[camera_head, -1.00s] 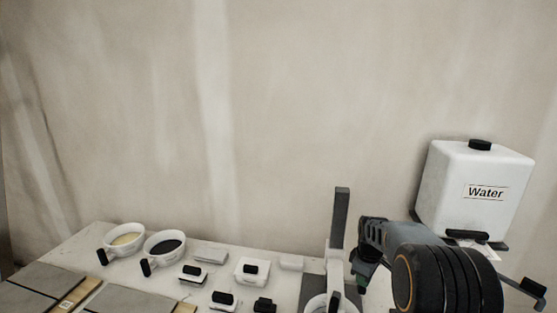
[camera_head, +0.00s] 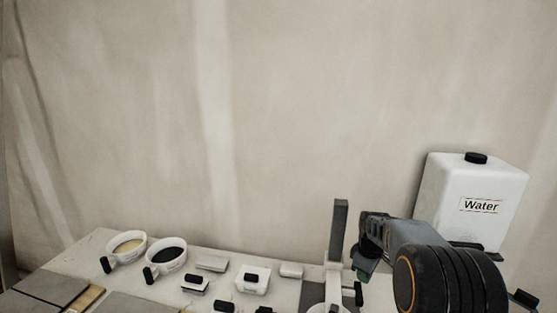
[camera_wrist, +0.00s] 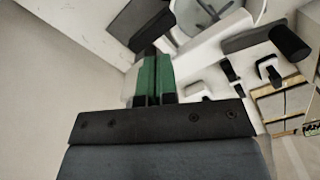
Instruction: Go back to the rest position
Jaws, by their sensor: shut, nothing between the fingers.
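My gripper (camera_wrist: 155,64) shows in the wrist view with its two green fingers together and nothing between them. In the head view the gripper (camera_head: 363,272) is at the lower right, beside a stand with a dark upright post (camera_head: 339,232). My arm folds toward the camera there, and its thick black joint hides part of the scene. In the wrist view the fingers point toward a dark block and the stand's round white bowl (camera_wrist: 203,18); I cannot tell how wide the gap is.
Grey tiles (camera_head: 48,284) lie at lower left. The wall above is bare.

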